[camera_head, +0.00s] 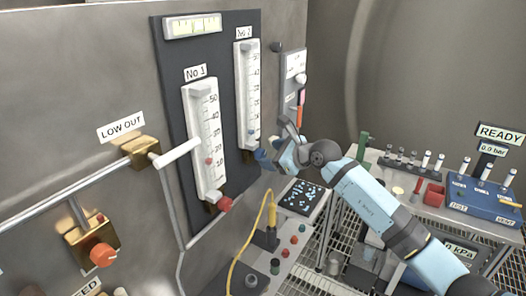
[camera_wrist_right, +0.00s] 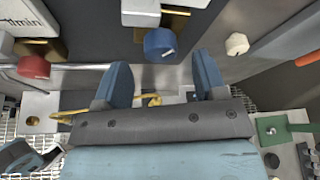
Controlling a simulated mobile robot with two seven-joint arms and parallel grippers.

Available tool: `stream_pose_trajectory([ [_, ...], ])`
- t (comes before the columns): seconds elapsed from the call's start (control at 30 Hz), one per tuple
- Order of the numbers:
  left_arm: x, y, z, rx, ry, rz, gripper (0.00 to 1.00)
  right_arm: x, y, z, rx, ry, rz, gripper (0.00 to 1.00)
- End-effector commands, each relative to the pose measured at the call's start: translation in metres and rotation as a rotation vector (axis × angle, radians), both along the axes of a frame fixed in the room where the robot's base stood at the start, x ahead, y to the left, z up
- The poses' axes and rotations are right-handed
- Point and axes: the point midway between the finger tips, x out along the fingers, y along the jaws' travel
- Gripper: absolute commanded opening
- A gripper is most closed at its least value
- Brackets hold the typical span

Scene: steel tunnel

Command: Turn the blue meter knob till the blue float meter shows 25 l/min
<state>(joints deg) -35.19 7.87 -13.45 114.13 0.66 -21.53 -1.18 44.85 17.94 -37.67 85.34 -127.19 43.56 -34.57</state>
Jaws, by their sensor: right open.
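The blue meter knob (camera_head: 261,155) is at the foot of the white No 2 float meter (camera_head: 246,95) on the dark wall panel. The blue float (camera_head: 251,132) sits low in that meter; its exact reading is too small to tell. My right gripper (camera_head: 276,142) is beside the knob, coming from the right. In the right wrist view the blue knob (camera_wrist_right: 160,42) shows between and just beyond the two open blue fingers (camera_wrist_right: 161,68), apart from both. A pale pointer mark shows on the knob. My left gripper is not in view.
The No 1 meter (camera_head: 204,140) with its red knob (camera_head: 224,204) is to the left. A white knob (camera_wrist_right: 237,43) is right of the blue one in the wrist view. Below are a control box with a yellow cable (camera_head: 262,222) and a bench with a blue READY unit (camera_head: 482,200).

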Motion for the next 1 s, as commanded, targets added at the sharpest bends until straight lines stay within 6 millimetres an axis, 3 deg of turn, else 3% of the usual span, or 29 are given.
stream_pose_trajectory([
  [0.3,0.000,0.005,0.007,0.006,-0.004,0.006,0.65,0.025,0.026,-0.013,0.001,-0.001,0.000,0.65],
  [0.63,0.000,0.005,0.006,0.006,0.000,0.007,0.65,0.027,0.027,-0.015,0.001,-0.001,-0.001,0.65],
  [0.83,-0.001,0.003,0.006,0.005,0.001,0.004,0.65,0.027,0.027,-0.015,0.001,-0.001,-0.001,0.19],
  [1.0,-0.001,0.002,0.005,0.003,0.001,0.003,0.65,0.027,0.027,-0.015,0.016,0.020,-0.001,0.16],
])
